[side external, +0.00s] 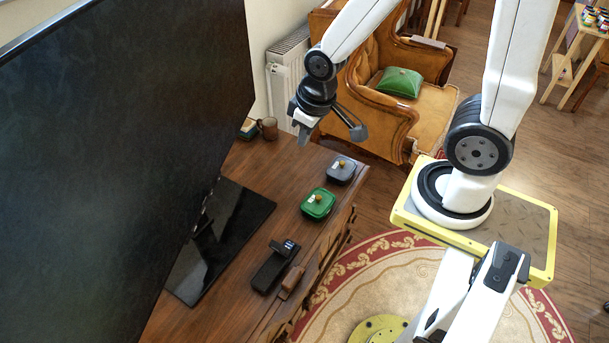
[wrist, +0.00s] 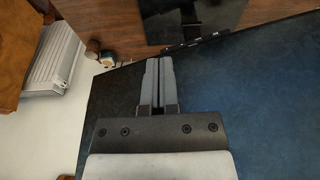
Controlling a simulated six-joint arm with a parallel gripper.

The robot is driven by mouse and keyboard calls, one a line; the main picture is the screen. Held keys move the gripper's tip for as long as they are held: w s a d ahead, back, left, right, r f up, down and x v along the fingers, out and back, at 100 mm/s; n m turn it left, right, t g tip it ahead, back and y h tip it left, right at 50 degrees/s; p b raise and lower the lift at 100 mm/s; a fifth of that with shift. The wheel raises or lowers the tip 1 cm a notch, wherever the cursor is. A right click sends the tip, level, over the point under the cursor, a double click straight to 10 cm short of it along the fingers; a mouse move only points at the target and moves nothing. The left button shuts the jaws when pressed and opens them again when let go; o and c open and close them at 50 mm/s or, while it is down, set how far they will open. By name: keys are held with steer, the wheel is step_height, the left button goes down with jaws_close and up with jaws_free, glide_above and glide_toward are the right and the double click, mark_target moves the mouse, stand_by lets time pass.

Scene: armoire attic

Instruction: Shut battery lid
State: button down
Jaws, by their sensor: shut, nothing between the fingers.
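A black device (side external: 270,270) lies on the wooden cabinet near its front edge. Small pale marks show at its far end, and a raised part there may be its battery lid (side external: 285,247). The lid's exact angle is too small to tell. My gripper (side external: 304,136) is shut and empty, held above the far end of the cabinet, well away from the device. In the wrist view my gripper (wrist: 158,62) shows its two fingers together. I do not make out the device in the wrist view.
A large dark screen (side external: 110,150) on a black stand (side external: 225,235) fills the cabinet's left side. A green lidded box (side external: 318,206), a grey one (side external: 341,172) and a mug (side external: 268,128) stand on the cabinet. An armchair (side external: 440,105) and a radiator (side external: 285,80) stand behind.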

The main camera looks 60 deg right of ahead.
steer(key=w+a+f+n+g, duration=0.1)
steer(key=w+a+f+n, duration=0.4)
steer(key=a+f+n, duration=0.35)
steer(key=n+g, duration=0.2)
steer(key=n, duration=0.7)
glide_above(280, 248)
steer(key=a, duration=0.7)
step_height(280, 248, down, 15)
steer(key=shift+w+d+r, duration=0.1)
steer(key=shift+w+d, duration=0.05)
steer(key=shift+w, duration=0.2)
steer(key=shift+d+f, duration=0.1)
steer(key=shift+f, duration=4.95)
steer(key=shift+d+r, duration=0.25)
steer(key=shift+d, duration=0.35)
steer(key=shift+d+r, duration=0.25)
steer(key=shift+d, duration=0.35)
steer(key=shift+d+r, duration=0.25)
steer(key=shift+d, duration=0.35)
steer(key=shift+w+d+r+t+y, duration=0.15)
steer(key=shift+d+t+y, duration=0.15)
steer(key=shift+d+y, duration=0.15)
